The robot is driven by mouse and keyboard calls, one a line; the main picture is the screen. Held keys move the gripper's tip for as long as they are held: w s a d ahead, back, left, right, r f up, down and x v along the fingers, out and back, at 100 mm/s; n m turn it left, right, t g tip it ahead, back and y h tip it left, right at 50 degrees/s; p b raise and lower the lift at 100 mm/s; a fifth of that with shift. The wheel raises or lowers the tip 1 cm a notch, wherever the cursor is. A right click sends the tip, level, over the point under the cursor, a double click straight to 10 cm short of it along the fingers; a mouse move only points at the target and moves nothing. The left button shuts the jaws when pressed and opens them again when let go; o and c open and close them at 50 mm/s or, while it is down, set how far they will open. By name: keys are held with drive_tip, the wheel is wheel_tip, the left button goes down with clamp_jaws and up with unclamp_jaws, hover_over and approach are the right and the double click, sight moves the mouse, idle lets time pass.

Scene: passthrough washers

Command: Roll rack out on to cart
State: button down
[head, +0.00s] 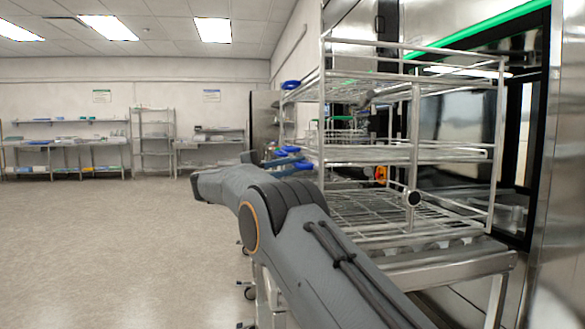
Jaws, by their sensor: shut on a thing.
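The rack (415,153) is a tall wire frame with several metal shelves, at the right of the head view. It stands upright on the metal cart (450,262), in front of the washer's dark opening (520,130).
The washer's steel front (566,150) with a green light strip (480,32) borders the rack on the right. Caster wheels (250,292) show under the cart. Shelves (65,140) line the far wall. The floor (100,250) at left is clear.

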drive_tip(key=shift+r, duration=0.25)
drive_tip(key=c, duration=1.8)
unclamp_jaws()
drive_tip(key=shift+f, duration=0.1)
drive_tip(key=b+v, duration=0.5)
drive_tip(key=v, duration=0.2)
drive_tip(key=shift+s+a, duration=0.15)
drive_tip(key=shift+a, duration=0.2)
drive_tip(key=shift+f, duration=0.1)
